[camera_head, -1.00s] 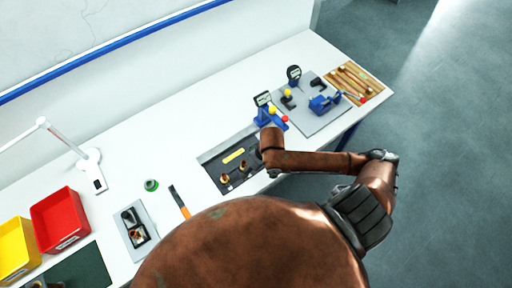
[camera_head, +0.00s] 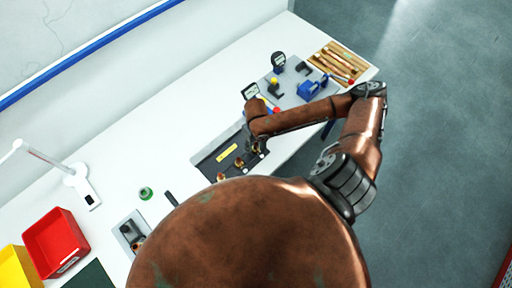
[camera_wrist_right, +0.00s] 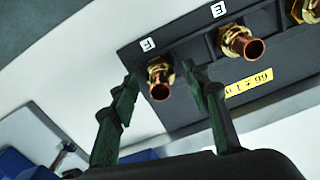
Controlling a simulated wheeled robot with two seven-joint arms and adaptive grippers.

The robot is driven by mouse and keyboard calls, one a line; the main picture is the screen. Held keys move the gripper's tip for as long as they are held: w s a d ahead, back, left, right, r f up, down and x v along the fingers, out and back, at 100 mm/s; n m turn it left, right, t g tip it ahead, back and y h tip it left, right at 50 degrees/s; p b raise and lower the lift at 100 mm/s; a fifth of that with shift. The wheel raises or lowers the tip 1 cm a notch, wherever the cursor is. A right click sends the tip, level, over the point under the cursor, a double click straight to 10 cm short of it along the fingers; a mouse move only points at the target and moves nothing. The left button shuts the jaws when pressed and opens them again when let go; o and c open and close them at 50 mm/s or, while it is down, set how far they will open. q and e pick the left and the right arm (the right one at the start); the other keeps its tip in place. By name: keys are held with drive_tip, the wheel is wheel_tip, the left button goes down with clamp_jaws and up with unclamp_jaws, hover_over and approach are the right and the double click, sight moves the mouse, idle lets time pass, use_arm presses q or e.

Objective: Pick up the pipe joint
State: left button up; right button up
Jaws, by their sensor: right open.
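Several copper pipe joints with brass nuts stand in a dark tray (camera_head: 208,163). In the right wrist view, one pipe joint (camera_wrist_right: 159,79) lies between the two dark fingers of my right gripper (camera_wrist_right: 159,76), with space on both sides. A second joint (camera_wrist_right: 242,44) is right of the fingers, and a third (camera_wrist_right: 309,11) is cut off at the upper right corner. In the head view, my right gripper (camera_head: 253,147) is over the tray's right end and partly hides the joint there. Two joints (camera_head: 239,162) (camera_head: 221,177) show clear of it. My left gripper is out of view.
A yellow label (camera_head: 227,152) lies on the tray. A red bin (camera_head: 56,243) and yellow bin (camera_head: 17,268) are at left. The table's back strip is clear.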

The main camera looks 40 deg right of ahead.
drive_tip(key=shift+f, duration=0.5)
drive_tip(key=shift+w+f, duration=0.1)
drive_tip(key=shift+f, duration=0.15)
drive_tip(key=c, duration=1)
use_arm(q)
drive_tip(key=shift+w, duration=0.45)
use_arm(e)
clamp_jaws()
